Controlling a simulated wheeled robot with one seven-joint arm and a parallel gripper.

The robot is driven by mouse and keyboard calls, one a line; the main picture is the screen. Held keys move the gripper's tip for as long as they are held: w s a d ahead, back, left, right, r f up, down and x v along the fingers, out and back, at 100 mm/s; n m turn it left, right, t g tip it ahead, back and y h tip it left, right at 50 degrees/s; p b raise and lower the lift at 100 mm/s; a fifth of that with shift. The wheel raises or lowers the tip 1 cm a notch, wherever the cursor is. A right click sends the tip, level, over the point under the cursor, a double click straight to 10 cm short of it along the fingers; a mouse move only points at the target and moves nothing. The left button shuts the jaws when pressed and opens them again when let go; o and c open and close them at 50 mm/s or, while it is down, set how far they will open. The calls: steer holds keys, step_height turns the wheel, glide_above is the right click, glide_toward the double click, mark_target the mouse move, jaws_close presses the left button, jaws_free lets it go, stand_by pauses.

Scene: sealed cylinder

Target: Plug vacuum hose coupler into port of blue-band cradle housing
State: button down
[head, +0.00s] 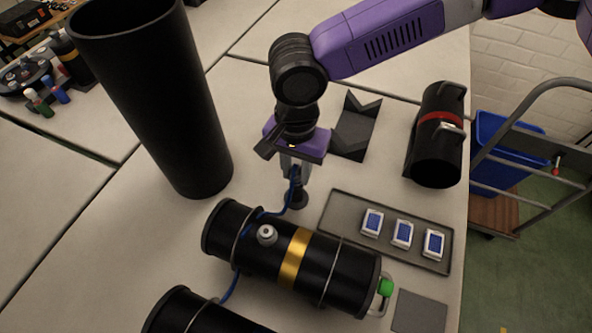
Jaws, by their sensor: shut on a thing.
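My gripper (290,166) points down behind the gold-banded cylinder. It is shut on the small end of a blue hose (293,187), which I take to be the coupler; the fingers mostly hide it. A dark round piece (295,201) shows just below; I cannot tell whether it touches. The hose runs down over the gold-banded black cylinder (335,270) and on towards the lower left. That cylinder lies on its side, with a grey round port (267,235) on top and a green knob (385,287) at its right end. Another black cylinder (190,315) is cut off below; no blue band shows.
A tall black tube (150,95) stands left of my gripper. A red-banded cylinder (437,135) lies at the right table edge. A grey tray (340,217) holds three blue-and-white pieces. A dark V-block (356,125) is behind. A cart with a blue bin (497,150) stands beyond.

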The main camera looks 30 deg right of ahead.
mark_target(297, 164)
steer(key=shift+r, duration=0.1)
stand_by(0.3)
steer(key=shift+r+p, duration=2.95)
steer(key=shift+p, duration=0.1)
steer(key=shift+w+d+f+n, duration=0.2)
steer(key=shift+f+n, duration=0.2)
steer(key=shift+f, duration=0.05)
steer(key=w+d+f+n, duration=0.1)
steer(key=d+f+n, duration=0.1)
steer(key=f+n, duration=0.1)
steer(key=w+d+f+n, duration=0.1)
steer(key=d+f+n, duration=0.1)
steer(key=f+n, duration=0.1)
steer(key=w+d+f+n, duration=0.1)
steer(key=d+f+n, duration=0.1)
steer(key=f+n, duration=0.1)
steer(key=shift+d+f, duration=0.15)
steer(key=shift+f, duration=0.55)
steer(key=shift+d+f+n, duration=0.15)
steer(key=shift+f+n, duration=0.15)
steer(key=shift+n, duration=0.2)
